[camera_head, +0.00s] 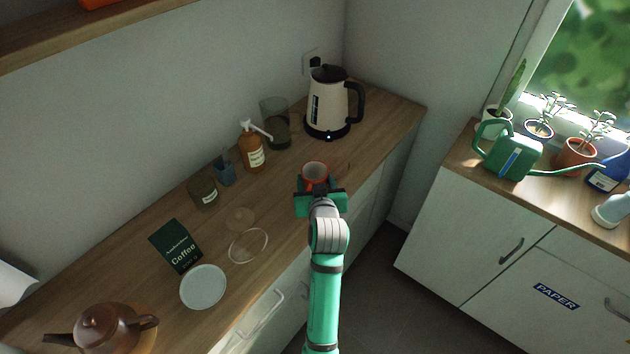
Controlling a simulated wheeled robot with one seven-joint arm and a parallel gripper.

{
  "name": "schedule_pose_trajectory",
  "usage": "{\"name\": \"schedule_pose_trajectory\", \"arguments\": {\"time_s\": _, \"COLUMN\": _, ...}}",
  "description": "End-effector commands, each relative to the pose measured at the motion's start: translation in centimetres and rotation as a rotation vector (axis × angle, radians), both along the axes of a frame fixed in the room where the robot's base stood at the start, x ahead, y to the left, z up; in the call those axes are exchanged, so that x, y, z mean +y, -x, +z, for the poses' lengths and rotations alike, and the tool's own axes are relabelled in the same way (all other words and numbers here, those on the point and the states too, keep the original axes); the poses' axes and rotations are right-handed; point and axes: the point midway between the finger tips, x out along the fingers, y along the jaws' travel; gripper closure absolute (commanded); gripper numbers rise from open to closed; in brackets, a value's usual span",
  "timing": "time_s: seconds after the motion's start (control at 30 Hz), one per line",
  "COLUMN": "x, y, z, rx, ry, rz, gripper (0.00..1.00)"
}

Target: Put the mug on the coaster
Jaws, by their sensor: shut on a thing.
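A small orange-red mug (316,170) is upright at the front right of the wooden counter, its opening facing up. My gripper (319,190) is shut on the mug's near side. The gripper hides the mug's lower part, so I cannot tell if it touches the counter. A small round brown disc (239,217), which looks like the coaster, lies flat and bare on the counter, left of and nearer than the mug.
A pale-rimmed clear round (248,246) and a white plate (203,287) lie near the disc. Bare counter separates mug and disc.

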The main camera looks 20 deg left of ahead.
Motion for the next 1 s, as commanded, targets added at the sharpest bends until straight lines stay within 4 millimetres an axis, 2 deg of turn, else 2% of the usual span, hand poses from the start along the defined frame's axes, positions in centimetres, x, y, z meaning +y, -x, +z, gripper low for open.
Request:
{"name": "schedule_pose_trajectory", "arguments": {"time_s": 0.03, "x": 0.0, "y": 0.1, "z": -0.6, "rx": 0.012, "ry": 0.005, "rz": 0.0, "gripper": 0.76}}
{"name": "schedule_pose_trajectory", "arguments": {"time_s": 0.13, "x": -0.1, "y": 0.1, "z": -0.8, "rx": 0.015, "ry": 0.006, "rz": 0.0, "gripper": 0.76}}
{"name": "schedule_pose_trajectory", "arguments": {"time_s": 0.17, "x": -0.1, "y": 0.1, "z": -0.9, "rx": 0.018, "ry": 0.007, "rz": 0.0, "gripper": 0.42}}
{"name": "schedule_pose_trajectory", "arguments": {"time_s": 0.23, "x": -0.1, "y": 0.1, "z": -0.8, "rx": 0.017, "ry": 0.007, "rz": 0.0, "gripper": 0.26}}
{"name": "schedule_pose_trajectory", "arguments": {"time_s": 0.53, "x": -0.2, "y": 0.1, "z": -0.6, "rx": 0.012, "ry": 0.005, "rz": -0.001, "gripper": 0.26}}
{"name": "schedule_pose_trajectory", "arguments": {"time_s": 0.67, "x": -0.3, "y": 0.8, "z": -0.2, "rx": 0.01, "ry": 0.004, "rz": 0.001, "gripper": 0.26}}
{"name": "schedule_pose_trajectory", "arguments": {"time_s": 1.0, "x": -2.7, "y": 6.0, "z": 2.2, "rx": 0.009, "ry": 0.005, "rz": 0.001, "gripper": 0.26}}
